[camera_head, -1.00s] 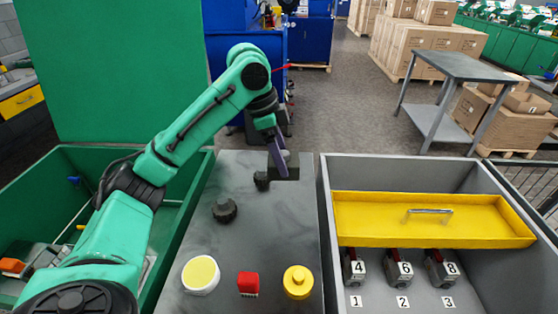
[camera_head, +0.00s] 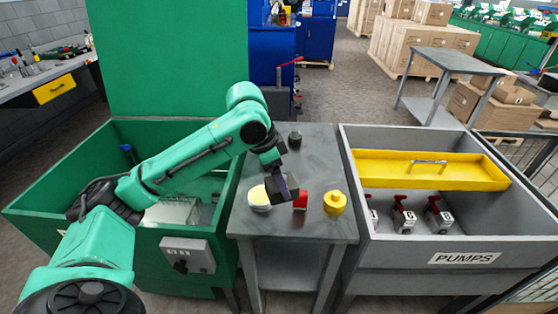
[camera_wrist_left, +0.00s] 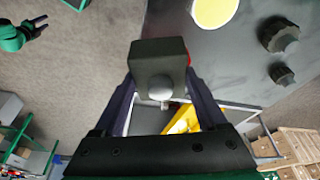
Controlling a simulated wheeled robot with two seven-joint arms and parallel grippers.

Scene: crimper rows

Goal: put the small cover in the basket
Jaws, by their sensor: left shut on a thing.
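My left gripper (camera_head: 277,176) is shut on a dark grey block (camera_head: 284,189), held above the bench between the yellow-topped round lid and the red block. In the left wrist view the dark grey block (camera_wrist_left: 158,64) sits between the fingers, with a pale rounded knob below it. I cannot tell for sure that this block is the small cover. I make out no basket. A green arm with dark fingers (camera_wrist_left: 42,24), apparently my right gripper, shows small at the left wrist view's top left. Its opening is unclear.
The grey PUMPS bin (camera_head: 385,248) with a yellow handled panel (camera_head: 420,174) stands right, a green bin (camera_head: 60,180) left.

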